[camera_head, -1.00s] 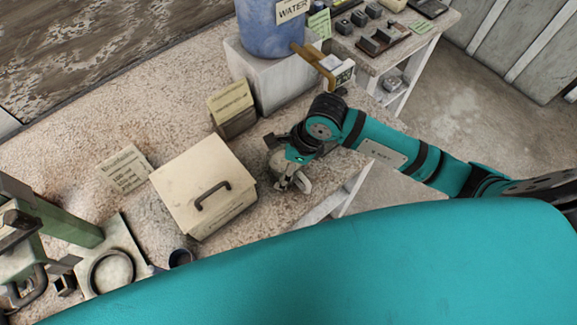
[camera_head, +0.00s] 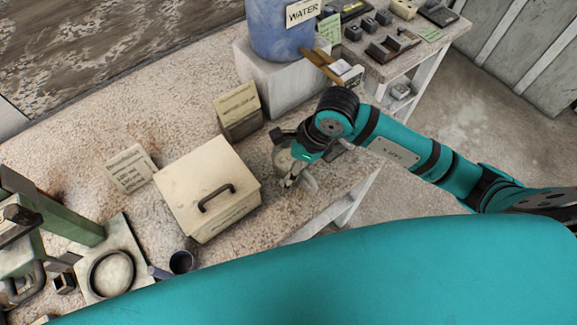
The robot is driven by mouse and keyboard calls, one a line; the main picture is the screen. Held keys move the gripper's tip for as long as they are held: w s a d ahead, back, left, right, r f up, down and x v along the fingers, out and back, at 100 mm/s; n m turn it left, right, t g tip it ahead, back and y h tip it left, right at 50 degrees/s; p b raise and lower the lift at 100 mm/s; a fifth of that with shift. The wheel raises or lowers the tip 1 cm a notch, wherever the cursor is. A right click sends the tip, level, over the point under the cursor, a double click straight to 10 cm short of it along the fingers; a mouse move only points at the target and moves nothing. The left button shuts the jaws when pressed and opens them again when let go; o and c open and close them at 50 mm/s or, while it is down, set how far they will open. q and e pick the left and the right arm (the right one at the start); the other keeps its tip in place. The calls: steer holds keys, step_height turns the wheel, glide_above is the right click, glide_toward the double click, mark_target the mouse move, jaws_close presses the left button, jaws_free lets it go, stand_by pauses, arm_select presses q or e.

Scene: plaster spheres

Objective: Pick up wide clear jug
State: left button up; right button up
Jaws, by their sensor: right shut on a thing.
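A wide clear jug (camera_head: 282,161) with a pale, see-through look stands at the bench's front edge, right of a cream box. Its curved handle is at its lower right. My right gripper (camera_head: 294,170) is at the jug, reaching in from the right, and is shut on it. The gripper and wrist cover much of the jug, so I cannot tell whether its base touches the bench. My left gripper is not in view.
The cream box (camera_head: 190,180) with a dark handle is close on the left. Behind are a small sign stand (camera_head: 238,112) and a blue water barrel (camera_head: 283,25) on a white block. A green press (camera_head: 60,220) and a small dark cup (camera_head: 181,262) are further left.

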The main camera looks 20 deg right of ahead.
steer(key=s+a+b, duration=0.1)
steer(key=s, duration=0.2)
steer(key=s+a+r+b, duration=0.1)
steer(key=s, duration=0.3)
steer(key=s+a+b, duration=0.1)
steer(key=s, duration=0.2)
steer(key=shift+s+r, duration=0.25)
steer(key=s+p, duration=0.2)
steer(key=s, duration=0.1)
steer(key=s+a+r+p, duration=0.1)
steer(key=p, duration=0.1)
steer(key=shift+s+a, duration=0.1)
steer(key=shift+s, duration=0.25)
steer(key=shift+s+f, duration=0.1)
